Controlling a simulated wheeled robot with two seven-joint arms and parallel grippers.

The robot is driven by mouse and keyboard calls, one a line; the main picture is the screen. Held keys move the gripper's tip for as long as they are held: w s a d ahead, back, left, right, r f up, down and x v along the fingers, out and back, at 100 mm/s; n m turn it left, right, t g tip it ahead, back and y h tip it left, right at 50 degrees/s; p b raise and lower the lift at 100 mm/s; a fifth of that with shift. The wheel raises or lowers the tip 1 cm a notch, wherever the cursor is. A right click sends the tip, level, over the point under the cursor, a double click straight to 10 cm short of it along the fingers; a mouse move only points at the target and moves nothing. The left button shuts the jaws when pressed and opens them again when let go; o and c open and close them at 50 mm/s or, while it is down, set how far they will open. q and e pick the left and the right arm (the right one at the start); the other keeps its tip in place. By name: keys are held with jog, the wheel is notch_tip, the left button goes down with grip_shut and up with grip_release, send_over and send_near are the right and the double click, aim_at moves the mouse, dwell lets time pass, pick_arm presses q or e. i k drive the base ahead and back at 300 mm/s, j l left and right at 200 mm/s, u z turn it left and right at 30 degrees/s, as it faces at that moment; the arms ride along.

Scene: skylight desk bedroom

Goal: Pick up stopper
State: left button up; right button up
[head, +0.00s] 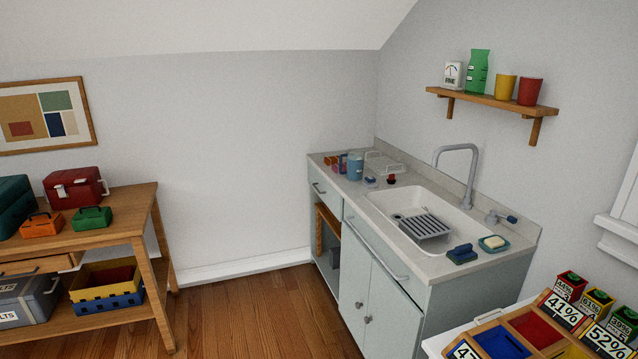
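A small dark red and black item (391,179), which looks like the stopper, rests on the counter (354,188) at the sink's far left corner. It is too small to make out in detail. The white sink basin (405,197) is just to its right, with a grey slatted rack (425,226) lying across it. Neither of my grippers shows in the head view.
A blue cup (355,166), a small blue item (370,182) and a white wire rack (384,162) stand near it. The faucet (470,175) rises behind the sink. A wooden workbench (140,208) stands left. The wooden floor (240,310) between is clear.

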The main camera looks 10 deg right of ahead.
aim_at(391, 181)
jog(key=i+j+z, duration=1.1)
jog(key=j, duration=0.15)
jog(key=k+l, duration=0.05)
jog(key=k, duration=0.05)
